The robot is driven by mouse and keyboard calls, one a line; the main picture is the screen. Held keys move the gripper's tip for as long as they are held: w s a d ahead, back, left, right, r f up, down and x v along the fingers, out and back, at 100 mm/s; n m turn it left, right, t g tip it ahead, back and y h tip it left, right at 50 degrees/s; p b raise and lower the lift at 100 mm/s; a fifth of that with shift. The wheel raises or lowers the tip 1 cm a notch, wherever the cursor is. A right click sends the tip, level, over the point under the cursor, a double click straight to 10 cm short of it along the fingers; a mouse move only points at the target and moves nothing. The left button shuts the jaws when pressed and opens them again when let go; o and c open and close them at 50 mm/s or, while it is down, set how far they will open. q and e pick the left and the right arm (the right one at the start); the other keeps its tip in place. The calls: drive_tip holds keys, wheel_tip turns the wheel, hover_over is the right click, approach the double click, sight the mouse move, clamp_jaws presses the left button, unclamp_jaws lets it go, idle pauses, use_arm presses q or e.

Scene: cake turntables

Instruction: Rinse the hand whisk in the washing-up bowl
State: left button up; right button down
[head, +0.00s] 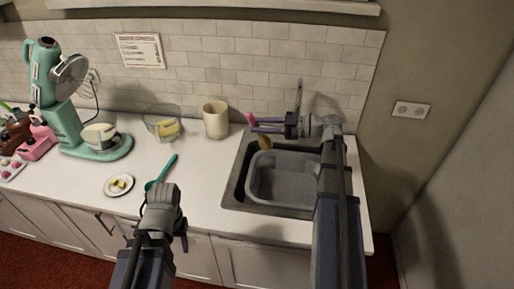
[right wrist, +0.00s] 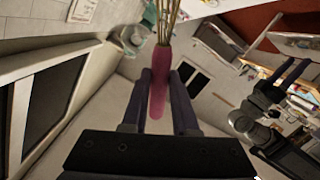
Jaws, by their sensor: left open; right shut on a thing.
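The hand whisk (head: 265,143) has a pink handle and yellowish wires. My right gripper (head: 256,124) is shut on its handle, and the whisk hangs tilted, wires down, near the back left of the sink. In the right wrist view, the pink handle (right wrist: 160,75) sits between the fingers with the wires beyond. The washing-up bowl (head: 252,182) is a grey rectangular tub in the sink; the wires appear above its back left corner, height unclear. My right arm hides the bowl's right part. My left gripper (head: 182,236) is open and empty in front of the counter.
The dark sink (head: 232,190) surrounds the bowl, with a tap (head: 298,95) behind. A beige crock (head: 215,119), glass bowl (head: 163,127), small plate (head: 119,185), teal spatula (head: 162,172) and green stand mixer (head: 62,110) stand to the left. Counter between plate and sink is mostly clear.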

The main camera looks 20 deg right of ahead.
sight(261, 146)
wheel_tip(261, 146, down, 9)
drive_tip(key=b, duration=0.8)
drive_tip(key=shift+s+d+b, duration=0.1)
drive_tip(key=shift+d+b, duration=0.05)
drive_tip(key=shift+b, duration=0.15)
drive_tip(key=shift+f, duration=0.15)
wheel_tip(261, 146, down, 19)
drive_tip(key=b, duration=1.9)
idle(1.6)
wheel_tip(261, 146, up, 19)
drive_tip(key=p, duration=1.8)
drive_tip(key=shift+p, duration=0.4)
